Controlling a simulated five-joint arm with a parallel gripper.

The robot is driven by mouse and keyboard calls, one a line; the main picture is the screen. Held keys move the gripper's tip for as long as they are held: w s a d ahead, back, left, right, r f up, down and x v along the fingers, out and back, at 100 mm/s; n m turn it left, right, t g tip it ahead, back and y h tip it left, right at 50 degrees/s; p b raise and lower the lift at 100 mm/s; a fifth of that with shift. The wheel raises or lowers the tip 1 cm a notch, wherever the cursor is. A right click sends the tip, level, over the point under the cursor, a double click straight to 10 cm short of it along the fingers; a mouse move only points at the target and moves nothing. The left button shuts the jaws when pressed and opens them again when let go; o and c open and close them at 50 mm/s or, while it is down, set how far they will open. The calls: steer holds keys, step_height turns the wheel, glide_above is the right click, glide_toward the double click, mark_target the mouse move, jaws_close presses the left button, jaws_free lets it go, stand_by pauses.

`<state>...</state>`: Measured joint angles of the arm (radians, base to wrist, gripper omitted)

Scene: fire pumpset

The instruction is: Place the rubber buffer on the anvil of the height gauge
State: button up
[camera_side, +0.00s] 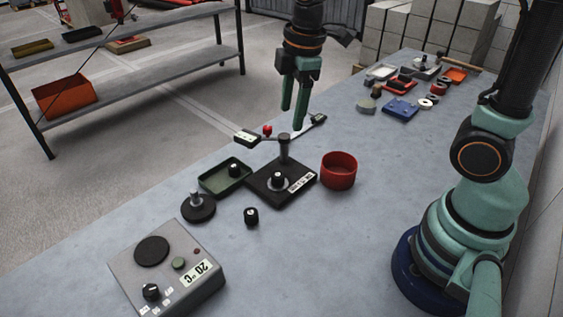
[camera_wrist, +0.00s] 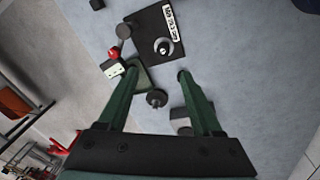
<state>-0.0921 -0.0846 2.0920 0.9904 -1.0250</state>
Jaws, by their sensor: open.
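The height gauge (camera_side: 262,190) is a black plate with an upright post and a white label; it also shows in the wrist view (camera_wrist: 150,20). A small black cylinder (camera_side: 277,178), looking like a rubber buffer, stands on its round silver anvil. A similar black rubber buffer (camera_side: 251,215) stands alone on the table in front of the gauge. Another dark cylinder (camera_side: 234,169) is in the green tray (camera_side: 213,184). My gripper (camera_side: 294,112) is open and empty, raised above the table near the post. In the wrist view my fingers (camera_wrist: 157,72) hide part of the tray.
A red cup (camera_side: 339,171) stands right of the gauge. A round black stand with a metal stud (camera_side: 198,208) and a grey box with a dial (camera_side: 187,270) are nearer. Several small parts crowd the far table.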

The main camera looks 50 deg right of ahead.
steer(key=s+d+r+m+t, duration=0.3)
steer(key=s+m, duration=0.4)
steer(key=m, duration=0.5)
steer(key=shift+d+r+m+t, duration=0.15)
steer(key=shift+r+m+t, duration=0.3)
steer(key=shift+r, duration=0.25)
